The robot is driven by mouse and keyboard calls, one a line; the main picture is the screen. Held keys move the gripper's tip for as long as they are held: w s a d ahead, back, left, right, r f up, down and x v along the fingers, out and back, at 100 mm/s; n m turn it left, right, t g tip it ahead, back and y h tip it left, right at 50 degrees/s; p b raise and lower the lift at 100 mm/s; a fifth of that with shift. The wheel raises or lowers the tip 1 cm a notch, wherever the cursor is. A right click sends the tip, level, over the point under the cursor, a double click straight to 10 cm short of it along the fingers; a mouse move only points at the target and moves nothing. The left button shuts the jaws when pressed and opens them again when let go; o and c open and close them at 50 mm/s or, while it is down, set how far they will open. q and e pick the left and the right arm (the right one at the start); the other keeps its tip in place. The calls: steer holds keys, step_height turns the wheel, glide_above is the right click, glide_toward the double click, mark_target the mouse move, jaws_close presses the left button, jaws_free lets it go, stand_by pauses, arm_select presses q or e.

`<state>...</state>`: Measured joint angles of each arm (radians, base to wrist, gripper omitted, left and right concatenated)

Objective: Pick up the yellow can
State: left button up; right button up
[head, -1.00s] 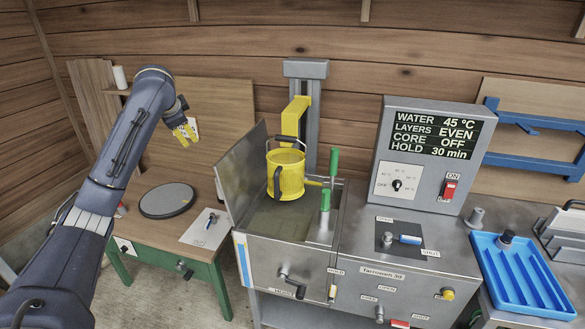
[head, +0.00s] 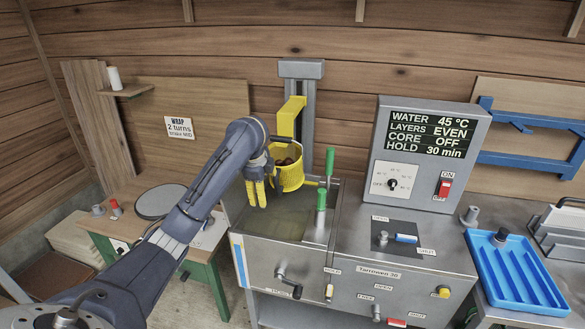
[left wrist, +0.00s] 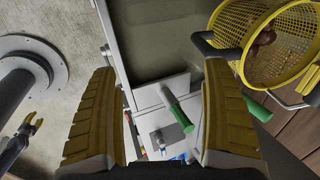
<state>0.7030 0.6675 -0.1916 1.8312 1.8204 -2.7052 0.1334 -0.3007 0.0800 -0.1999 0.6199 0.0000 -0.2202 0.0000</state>
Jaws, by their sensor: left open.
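The yellow can (head: 291,180) is a perforated basket with a dark handle, hanging over the steel tank. Brown chestnuts (head: 287,159) show inside it. In the left wrist view the can (left wrist: 256,32) is at the upper right, outside the jaws, with its dark handle (left wrist: 214,47) toward me. My left gripper (head: 255,192) points down just left of the can in the head view and hides part of its left side. In the left wrist view the left gripper's fingers (left wrist: 160,78) are wide apart with nothing held. A small yellow-tipped gripper, seemingly my right one (left wrist: 36,123), shows at the far left.
A yellow bracket (head: 291,112) on a grey column (head: 309,120) stands behind. The control box (head: 440,195) and blue tray (head: 512,285) are farther right.

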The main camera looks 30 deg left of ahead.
mark_target(278, 172)
arm_select(q)
steer(key=w+a, duration=0.1)
steer(key=w, duration=0.3)
steer(key=w+a+f, duration=0.1)
steer(key=w, duration=0.7)
steer(key=shift+a+f, duration=0.25)
steer(key=shift+a, duration=0.15)
steer(key=shift+x, duration=0.9)
steer(key=shift+c, duration=0.2)
steer(key=shift+r, duration=0.1)
steer(key=c, duration=1.7)
steer(key=shift+r, duration=0.1)
jaws_close()
